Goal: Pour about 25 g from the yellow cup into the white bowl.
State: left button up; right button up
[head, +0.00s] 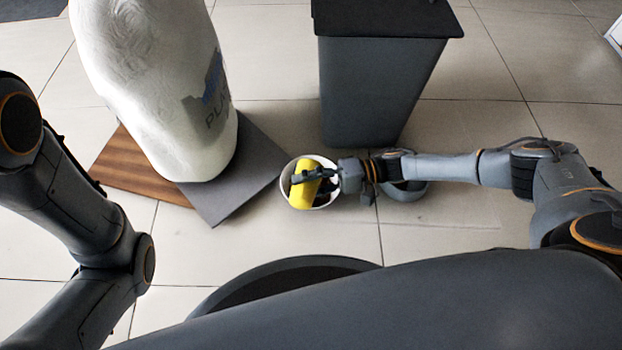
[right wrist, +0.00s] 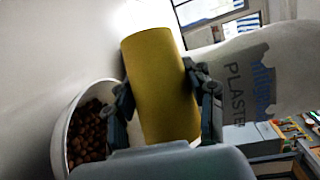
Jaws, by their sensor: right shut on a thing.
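The yellow cup (head: 303,193) is over the white bowl (head: 285,182) in the head view. Its side shows and its mouth is hidden, so it looks tilted. My right gripper (head: 312,174) is shut around the cup's side. In the right wrist view the cup (right wrist: 160,85) stands between the two fingers of my right gripper (right wrist: 163,100). The white bowl (right wrist: 62,125) is beside it at the left, with brown bean-like pieces (right wrist: 88,132) inside. Whether pieces are falling cannot be seen. My left arm is at the left edge; its gripper is out of view.
A grey bowl (head: 405,192) sits partly under my right forearm. A dark grey bin (head: 380,90) stands behind. A white plaster bag (head: 155,90) stands on grey and brown boards (head: 235,185) to the left.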

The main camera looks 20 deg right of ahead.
jog(key=shift+w+f+m+b, duration=0.15)
jog(key=shift+f+m+b, duration=0.05)
jog(key=shift+m+b, duration=0.2)
dwell(1.0)
jog(key=shift+w+d+r+m+y, duration=0.2)
jog(key=shift+w+r+m+y, duration=0.1)
jog(key=shift+m+y, duration=0.25)
dwell(2.1)
